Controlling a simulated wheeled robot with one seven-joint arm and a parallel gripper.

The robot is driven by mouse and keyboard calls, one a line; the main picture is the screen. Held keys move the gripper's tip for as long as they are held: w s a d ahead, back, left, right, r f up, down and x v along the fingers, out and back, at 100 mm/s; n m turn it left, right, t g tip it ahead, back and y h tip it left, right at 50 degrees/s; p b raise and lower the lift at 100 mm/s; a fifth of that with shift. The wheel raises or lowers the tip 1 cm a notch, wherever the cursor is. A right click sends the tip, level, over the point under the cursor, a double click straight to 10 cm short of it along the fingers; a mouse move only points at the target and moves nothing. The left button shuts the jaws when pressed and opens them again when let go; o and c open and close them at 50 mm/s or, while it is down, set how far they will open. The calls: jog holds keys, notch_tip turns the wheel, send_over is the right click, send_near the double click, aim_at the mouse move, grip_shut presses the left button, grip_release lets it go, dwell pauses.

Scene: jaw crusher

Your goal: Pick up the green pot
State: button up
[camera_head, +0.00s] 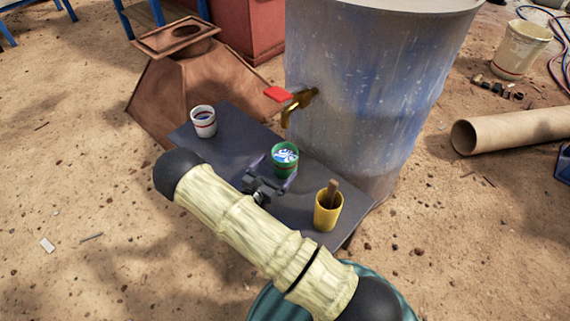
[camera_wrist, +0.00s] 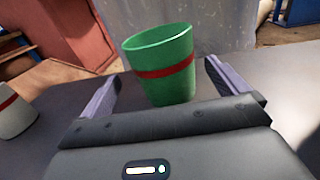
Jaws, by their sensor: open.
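The green pot (camera_head: 285,157) stands on a dark grey board (camera_head: 236,128) in front of the barrel. It has a red band and blue-white contents. In the wrist view the green pot (camera_wrist: 166,66) stands upright just ahead of and between the two fingers. My gripper (camera_head: 268,172) is open and reaches low over the board toward the pot. In the wrist view the fingers of my gripper (camera_wrist: 160,85) stand apart on either side of the pot, with gaps on both sides.
A white pot (camera_head: 203,123) stands left on the board, and a yellow pot (camera_head: 328,211) with a brown stick stands right. A blue-grey barrel (camera_head: 365,90) with a brass tap (camera_head: 297,105) and red handle rises behind. A rusty hopper (camera_head: 180,90) stands behind left.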

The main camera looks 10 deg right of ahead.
aim_at(291, 152)
jog(key=shift+w+d+f+b, duration=0.15)
jog(key=shift+w+d+b, duration=0.05)
jog(key=shift+d+b, duration=0.1)
jog(key=b+x, duration=0.2)
jog(key=x, duration=0.2)
jog(key=shift+w+d, duration=0.1)
jog(key=shift+d, duration=0.2)
jog(key=c, duration=1.5)
jog(key=shift+r, duration=0.2)
